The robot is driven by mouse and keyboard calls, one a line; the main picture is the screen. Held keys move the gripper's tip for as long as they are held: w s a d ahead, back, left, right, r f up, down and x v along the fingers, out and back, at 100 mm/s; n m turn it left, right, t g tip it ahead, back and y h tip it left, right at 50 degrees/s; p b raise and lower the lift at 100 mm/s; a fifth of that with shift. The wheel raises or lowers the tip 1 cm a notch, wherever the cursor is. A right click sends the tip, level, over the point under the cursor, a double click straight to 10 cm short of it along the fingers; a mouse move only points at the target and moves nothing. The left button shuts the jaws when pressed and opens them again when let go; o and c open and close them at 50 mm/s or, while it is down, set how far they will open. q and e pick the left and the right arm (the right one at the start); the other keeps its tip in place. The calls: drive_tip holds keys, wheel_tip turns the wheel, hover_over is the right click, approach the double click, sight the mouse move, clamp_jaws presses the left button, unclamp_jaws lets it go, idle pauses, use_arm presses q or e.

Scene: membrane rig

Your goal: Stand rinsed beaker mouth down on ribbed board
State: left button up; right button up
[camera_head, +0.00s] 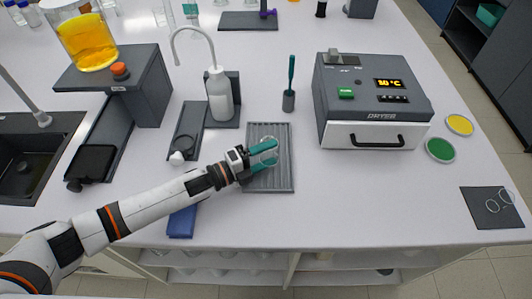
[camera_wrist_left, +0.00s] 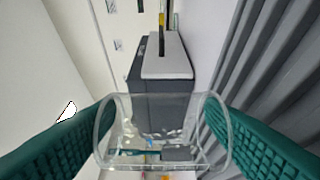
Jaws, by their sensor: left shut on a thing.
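The ribbed board (camera_head: 283,181) is a grey grooved tray lying on the bench in the middle of the head view. Its ribs also show along the right of the left wrist view (camera_wrist_left: 268,65). My left gripper (camera_head: 264,153) has teal fingers and is over the left part of the board. It is shut on the clear beaker (camera_wrist_left: 162,132), which sits between the two fingers in the wrist view. In the head view the beaker is a faint clear outline, mostly hidden by the fingers. I cannot tell which way its mouth faces or whether it touches the board. My right gripper is not in view.
A grey dryer (camera_head: 350,104) stands right of the board. A teal-handled brush in a holder (camera_head: 289,95) and a white wash bottle (camera_head: 219,95) stand behind it.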

use_arm(q)
drive_tip(key=shift+f, duration=0.2)
idle(0.6)
drive_tip(key=o, duration=1)
drive_tip(key=shift+o, duration=0.3)
drive_tip(key=shift+s, duration=0.1)
drive_tip(key=shift+f, duration=0.15)
